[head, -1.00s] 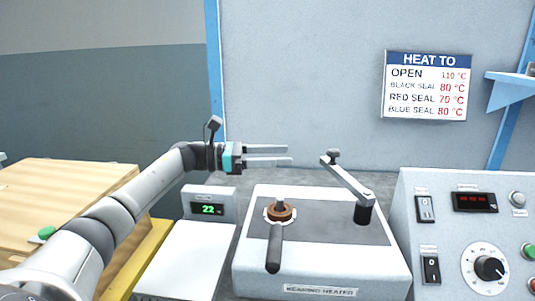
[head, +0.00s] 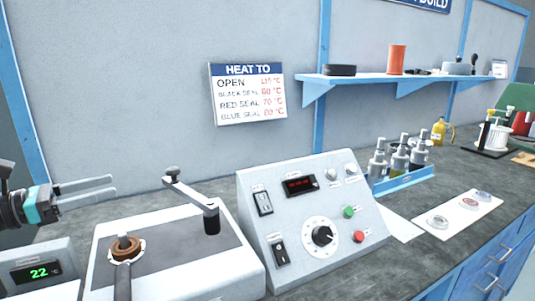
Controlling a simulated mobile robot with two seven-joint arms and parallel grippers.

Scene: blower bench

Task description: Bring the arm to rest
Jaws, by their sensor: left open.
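My left gripper (head: 86,190) is at the left edge of the head view, with its two long fingers apart and nothing between them. It hangs in the air above and behind the thermometer box and the left side of the bearing heater (head: 168,262). Most of my left arm is cut off by the picture edge. A copper-coloured ring (head: 125,247) sits around the post on the heater, with a dark handle in front of it. The heater's swing arm (head: 190,195) is turned away from the ring. My right gripper does not show.
A control panel (head: 310,215) with a red display stands right of the heater. A small box reads 22 (head: 38,273). A sign (head: 248,93) gives heating temperatures. Bottles stand in a blue rack (head: 405,183); a white strip (head: 458,215) holds several small rings. A shelf (head: 400,77) hangs above.

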